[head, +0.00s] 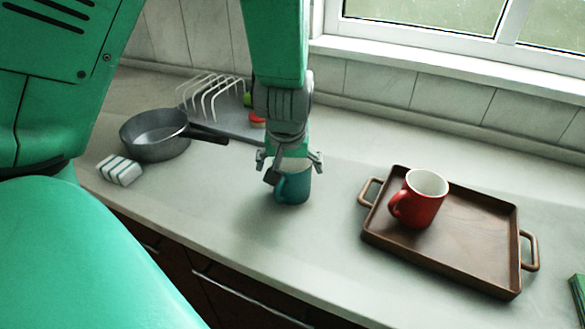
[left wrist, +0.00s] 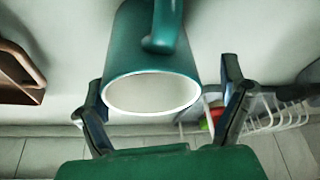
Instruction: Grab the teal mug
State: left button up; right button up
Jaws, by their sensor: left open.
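The teal mug (head: 293,187) stands upright on the counter in the middle of the head view, its handle toward the front left. My left gripper (head: 290,162) is directly above it, pointing down, with its fingers spread at either side of the mug's rim. In the left wrist view the mug (left wrist: 155,60) shows its white-rimmed mouth between the two open fingers of the left gripper (left wrist: 165,105). Neither finger clearly touches the mug. The part of the rim behind the gripper is hidden in the head view. My right gripper is not in view.
A brown wooden tray (head: 480,262) with a red mug (head: 418,200) on it lies to the right. A grey pan (head: 152,137), a striped sponge (head: 119,170) and a wire rack (head: 212,97) are at the left. The counter between the teal mug and tray is clear.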

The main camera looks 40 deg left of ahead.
pick_arm(q)
jog(key=shift+w+a+f, duration=0.1)
jog(key=shift+w+f, duration=0.2)
jog(key=shift+f, duration=0.3)
jog(key=shift+w, duration=0.1)
jog(key=shift+d+r, duration=0.15)
jog(key=shift+d, duration=0.45)
jog(key=c, duration=1.4)
jog(key=shift+s+a, duration=0.2)
jog(key=shift+a, duration=0.2)
jog(key=shift+c, duration=0.2)
